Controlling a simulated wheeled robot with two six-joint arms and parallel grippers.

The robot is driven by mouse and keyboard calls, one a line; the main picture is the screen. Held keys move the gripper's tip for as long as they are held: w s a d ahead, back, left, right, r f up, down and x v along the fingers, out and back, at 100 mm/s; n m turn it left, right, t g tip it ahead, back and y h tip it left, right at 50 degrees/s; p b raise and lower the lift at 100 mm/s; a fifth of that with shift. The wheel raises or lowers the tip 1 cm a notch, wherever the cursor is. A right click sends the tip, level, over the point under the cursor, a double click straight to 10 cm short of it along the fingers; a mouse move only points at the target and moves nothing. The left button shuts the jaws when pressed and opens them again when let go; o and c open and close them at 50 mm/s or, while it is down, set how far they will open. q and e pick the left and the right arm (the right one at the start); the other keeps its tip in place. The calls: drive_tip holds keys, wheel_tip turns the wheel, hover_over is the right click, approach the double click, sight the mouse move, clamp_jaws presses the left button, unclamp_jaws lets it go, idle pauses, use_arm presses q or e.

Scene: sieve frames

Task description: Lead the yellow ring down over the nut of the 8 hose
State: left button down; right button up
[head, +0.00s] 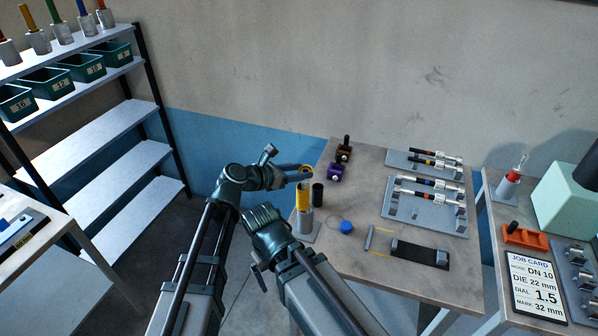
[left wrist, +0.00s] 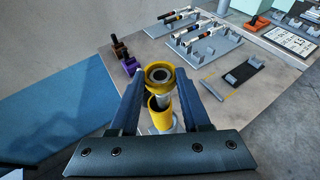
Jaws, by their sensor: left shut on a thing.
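My left gripper (head: 296,174) is shut on the yellow ring (head: 305,169). The ring also shows between the fingertips in the left wrist view (left wrist: 160,66). A silver round part with a dark centre (left wrist: 160,76) shows inside the ring in that view; I cannot tell whether the ring is around it or above it. Just below the ring in the head view, a yellow tube (head: 302,197) stands upright in a grey holder (head: 306,224). It also shows in the wrist view (left wrist: 158,118). No hose label 8 is legible. My right arm is beside the left; its fingertips are hidden.
A black cylinder (head: 318,194) stands close to the holder. A blue cap (head: 346,227), a dark block (head: 420,254) and purple (head: 337,172) and brown (head: 345,152) blocks share the table. Hoses lie on grey racks (head: 398,211) at right. A shelf (head: 108,128) stands at left.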

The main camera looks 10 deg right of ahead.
use_arm(q)
drive_tip(key=shift+f+b, duration=0.45)
drive_tip(key=shift+f, duration=0.1)
drive_tip(key=shift+c, duration=1.4)
unclamp_jaws()
drive_tip(key=shift+a+r, duration=0.1)
drive_tip(key=p+v, duration=0.5)
drive_tip(key=v, duration=0.8)
drive_tip(key=shift+a, duration=0.25)
drive_tip(key=shift+s+r, duration=0.1)
drive_tip(key=shift+s, duration=0.05)
